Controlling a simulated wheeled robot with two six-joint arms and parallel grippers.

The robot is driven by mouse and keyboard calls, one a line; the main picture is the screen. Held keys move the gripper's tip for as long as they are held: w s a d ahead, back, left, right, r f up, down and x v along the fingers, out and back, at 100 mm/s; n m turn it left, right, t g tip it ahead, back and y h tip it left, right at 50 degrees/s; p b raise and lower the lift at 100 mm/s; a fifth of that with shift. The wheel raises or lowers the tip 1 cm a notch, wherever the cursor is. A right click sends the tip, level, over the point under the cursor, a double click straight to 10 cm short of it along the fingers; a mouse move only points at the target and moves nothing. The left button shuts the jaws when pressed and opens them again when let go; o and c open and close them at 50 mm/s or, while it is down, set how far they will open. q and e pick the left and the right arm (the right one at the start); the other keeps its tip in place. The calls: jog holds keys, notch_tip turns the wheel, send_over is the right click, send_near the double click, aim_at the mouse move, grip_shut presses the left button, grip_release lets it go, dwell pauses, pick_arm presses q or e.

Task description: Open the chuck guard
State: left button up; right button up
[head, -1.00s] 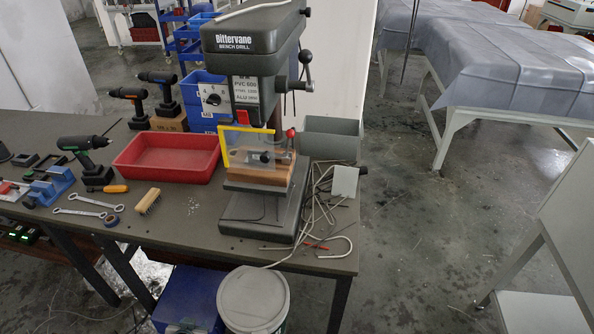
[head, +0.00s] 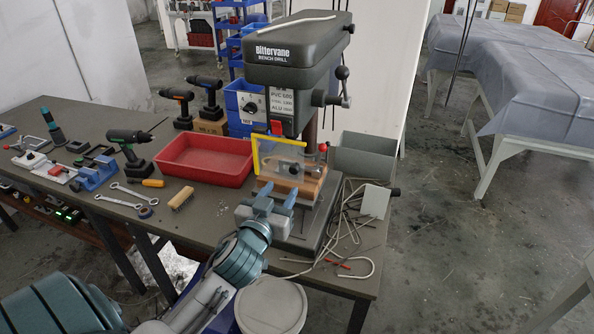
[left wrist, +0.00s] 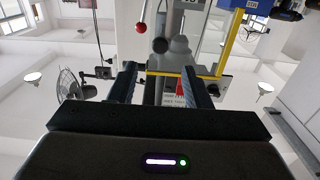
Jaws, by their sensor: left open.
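The chuck guard (head: 256,157) is a clear panel with a yellow frame. It stands upright in front of the chuck area of the bench drill (head: 293,75), above the wooden block (head: 300,186). My left gripper (head: 278,192) is open and empty, in front of and below the guard, its fingers pointing at the drill. In the left wrist view, the guard's yellow frame (left wrist: 228,55) shows beyond and to the right of the open fingers (left wrist: 158,76). The gripper looks apart from the guard. My right gripper is not in view.
A red tray (head: 205,160) stands left of the drill, with cordless drills beyond it. A lidded bucket (head: 270,306) stands below the bench edge.

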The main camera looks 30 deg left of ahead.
aim_at(293, 171)
pick_arm(q)
jog(key=p+x, duration=0.2)
jog(key=x, duration=0.6)
jog(key=shift+w, duration=0.1)
grip_shut()
